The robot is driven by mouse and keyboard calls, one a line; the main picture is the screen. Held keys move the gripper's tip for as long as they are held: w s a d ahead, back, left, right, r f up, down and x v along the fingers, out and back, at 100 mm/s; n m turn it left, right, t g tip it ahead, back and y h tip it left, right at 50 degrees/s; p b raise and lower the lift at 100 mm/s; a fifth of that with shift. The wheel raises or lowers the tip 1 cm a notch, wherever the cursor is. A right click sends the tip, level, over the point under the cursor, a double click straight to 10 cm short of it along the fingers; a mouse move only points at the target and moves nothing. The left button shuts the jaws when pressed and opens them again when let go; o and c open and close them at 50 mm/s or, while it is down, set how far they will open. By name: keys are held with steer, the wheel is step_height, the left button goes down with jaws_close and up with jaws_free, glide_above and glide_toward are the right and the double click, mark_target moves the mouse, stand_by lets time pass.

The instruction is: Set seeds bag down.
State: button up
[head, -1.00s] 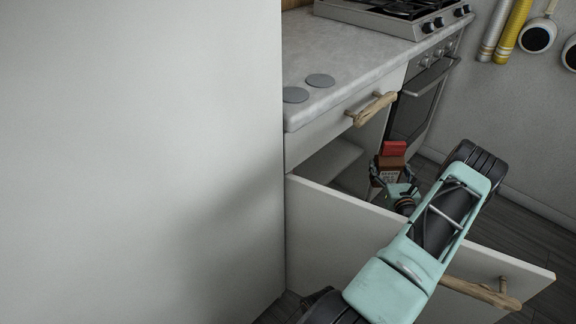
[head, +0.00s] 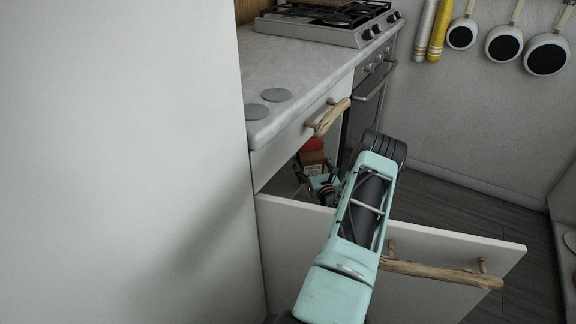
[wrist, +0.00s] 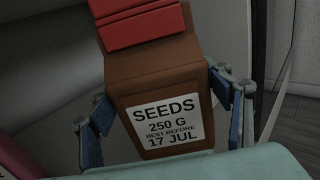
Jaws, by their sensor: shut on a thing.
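The seeds bag is a brown block with a red folded top and a white label reading SEEDS 250 G. In the head view the bag (head: 312,160) is small, behind the open lower drawer's front panel (head: 350,265) and below the upper drawer's handle. In the wrist view the bag (wrist: 185,82) is large and slightly tilted. My gripper (head: 316,176) is shut on the bag, with blue-padded fingers at both sides; it also shows in the wrist view (wrist: 165,112). The bag's underside is hidden, so I cannot tell whether it touches the drawer floor.
The worktop (head: 310,70) with two grey discs lies above, and a driftwood handle (head: 330,117) juts out from the upper drawer. A stove (head: 330,25) stands behind. A red-pink thing (wrist: 18,160) shows at lower left in the wrist view. The floor at right is clear.

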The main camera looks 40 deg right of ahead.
mark_target(299, 181)
steer(key=shift+w+a+f+b, duration=0.4)
steer(key=shift+w+f+b, duration=0.2)
steer(key=shift+w, duration=0.75)
steer(key=shift+w+a+f+b, duration=0.4)
steer(key=shift+w+f+b, duration=0.15)
steer(key=shift+w, duration=0.85)
steer(key=shift+w+a+f+b, duration=0.4)
steer(key=shift+w+f+b, duration=0.15)
steer(key=shift+w, duration=0.8)
steer(key=o, duration=1.4)
steer(key=shift+f, duration=0.15)
steer(key=shift+s+r, duration=0.15)
steer(key=shift+r, duration=0.05)
steer(key=p+v, duration=0.3)
steer(key=v, duration=0.9)
steer(key=shift+p, duration=0.4)
